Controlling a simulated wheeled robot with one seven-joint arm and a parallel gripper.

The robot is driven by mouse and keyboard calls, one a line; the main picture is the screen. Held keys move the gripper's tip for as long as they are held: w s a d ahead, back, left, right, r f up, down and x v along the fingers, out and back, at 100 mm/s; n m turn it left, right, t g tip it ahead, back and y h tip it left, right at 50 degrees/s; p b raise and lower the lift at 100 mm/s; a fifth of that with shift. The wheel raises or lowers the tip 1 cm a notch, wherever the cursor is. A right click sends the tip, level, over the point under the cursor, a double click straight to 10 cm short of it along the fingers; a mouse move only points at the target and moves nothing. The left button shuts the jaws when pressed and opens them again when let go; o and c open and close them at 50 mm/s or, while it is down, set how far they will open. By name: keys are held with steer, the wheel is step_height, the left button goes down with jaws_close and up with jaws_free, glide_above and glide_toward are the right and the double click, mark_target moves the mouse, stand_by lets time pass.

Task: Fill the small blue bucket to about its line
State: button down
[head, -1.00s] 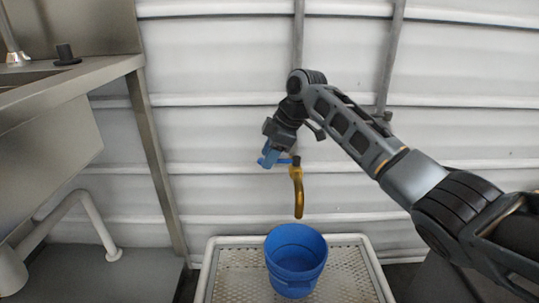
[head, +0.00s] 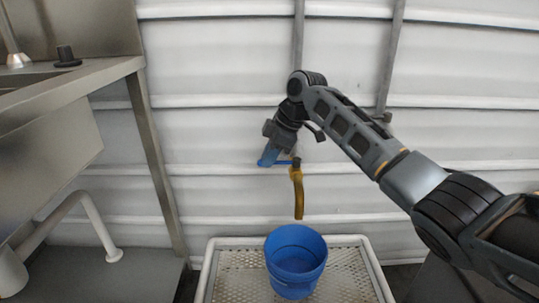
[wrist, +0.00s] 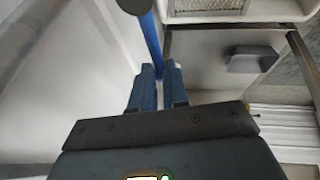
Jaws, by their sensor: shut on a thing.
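The small blue bucket (head: 296,277) stands upright on a grated tray, its open top facing up. A darker line runs around its inside wall; I cannot tell the water level. A brass tap spout (head: 298,192) hangs from the wall directly over the bucket, its mouth just above the rim. No clear stream shows. The tap's blue lever (head: 287,162) points left from the tap top; it also shows in the wrist view (wrist: 151,38). My gripper (head: 266,160) is shut on the lever's outer end, its blue fingers on both sides of it in the wrist view (wrist: 158,72).
The white-rimmed tray (head: 213,262) sits on the floor against the ribbed white wall (head: 200,150). A steel sink counter (head: 105,75) with a leg and a pale drain pipe (head: 95,222) stands at left. The space between counter and tap is clear.

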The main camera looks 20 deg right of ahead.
steer(key=shift+s+n+g+y+p, duration=0.2)
steer(key=shift+s+n+g+p, duration=0.2)
steer(key=shift+s+n+p, duration=0.45)
steer(key=shift+s+n+g+y+p, duration=0.2)
steer(key=shift+s+n+g+p, duration=0.25)
steer(key=shift+n+p, duration=0.75)
steer(key=c, duration=1.1)
jaws_free()
steer(key=shift+r, duration=0.1)
steer(key=p+v, duration=0.2)
steer(key=v, duration=0.5)
steer(key=shift+s+d+r, duration=0.1)
steer(key=shift+r, duration=0.1)
